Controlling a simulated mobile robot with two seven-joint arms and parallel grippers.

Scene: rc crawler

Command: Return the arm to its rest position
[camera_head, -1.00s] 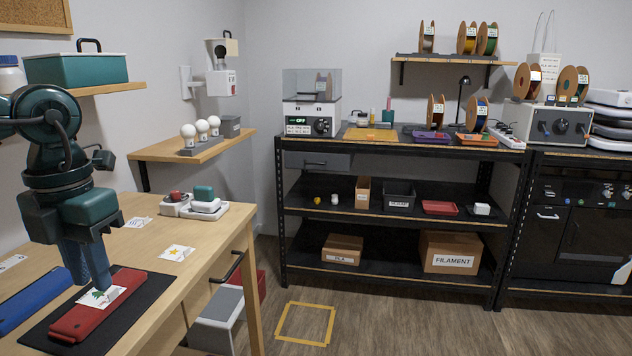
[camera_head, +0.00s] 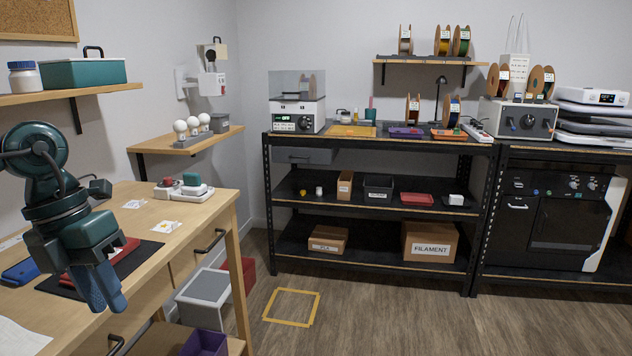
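My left arm comes in from the left with its teal wrist and blue fingers. The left gripper (camera_head: 106,307) points down near the front edge of the wooden desk (camera_head: 205,211). The fingers overlap from this angle, so their opening is unclear. I see nothing hanging from the fingertips. A red case (camera_head: 122,250) lies on a black mat (camera_head: 146,252) behind the gripper, partly hidden by it. My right gripper is not in view.
A blue case (camera_head: 20,272) lies at the desk's left. Cards (camera_head: 165,227) and a white tray (camera_head: 187,194) lie farther back. A wall shelf (camera_head: 110,89) hangs above the arm.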

